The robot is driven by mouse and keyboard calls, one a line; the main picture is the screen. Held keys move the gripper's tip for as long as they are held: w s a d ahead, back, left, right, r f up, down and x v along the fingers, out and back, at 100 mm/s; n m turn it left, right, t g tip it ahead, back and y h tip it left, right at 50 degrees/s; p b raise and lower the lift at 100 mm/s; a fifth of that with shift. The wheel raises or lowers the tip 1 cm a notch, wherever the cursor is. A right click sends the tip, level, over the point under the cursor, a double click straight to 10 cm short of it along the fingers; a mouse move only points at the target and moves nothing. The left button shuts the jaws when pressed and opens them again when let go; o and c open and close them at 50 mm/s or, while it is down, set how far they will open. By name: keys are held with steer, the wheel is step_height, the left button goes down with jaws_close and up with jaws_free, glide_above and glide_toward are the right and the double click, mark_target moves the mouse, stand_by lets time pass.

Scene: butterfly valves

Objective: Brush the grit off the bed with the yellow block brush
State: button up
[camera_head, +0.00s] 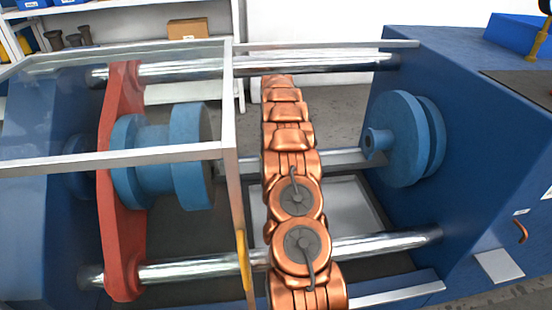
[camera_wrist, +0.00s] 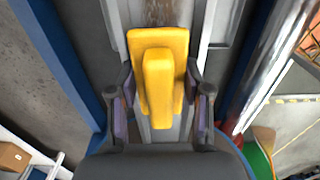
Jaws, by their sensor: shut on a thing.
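The yellow block brush (camera_wrist: 160,85) is between the two fingers of my gripper (camera_wrist: 160,82) in the wrist view. The fingers close on its sides. Beyond the brush, a pale grey bed (camera_wrist: 192,20) runs up the picture, with brownish specks of grit (camera_wrist: 158,12) at the top edge. I cannot tell whether the brush touches the bed. In the head view a pale bed plate (camera_head: 348,210) lies low between the rails, partly behind my copper arm. My gripper and the brush are not visible there.
Polished rails (camera_head: 370,243) span the blue machine (camera_head: 475,130). A red plate (camera_head: 122,190) and blue flanged parts (camera_head: 190,150) stand left, a blue disc (camera_head: 400,140) right. A clear guard with a pale frame (camera_head: 231,130) stands left of my arm. Shelves are behind.

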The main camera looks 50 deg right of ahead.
step_height(320, 180, up, 2)
steer(key=shift+s+d+r, duration=0.1)
steer(key=shift+d+r, duration=0.05)
steer(key=shift+r, duration=0.1)
steer(key=shift+s+r+p, duration=0.1)
steer(key=shift+r+p, duration=0.5)
steer(key=shift+r, duration=0.8)
steer(key=shift+r+p, duration=0.55)
steer(key=shift+r, duration=1)
step_height(320, 180, up, 9)
steer(key=p, duration=0.9)
steer(key=shift+f, duration=0.15)
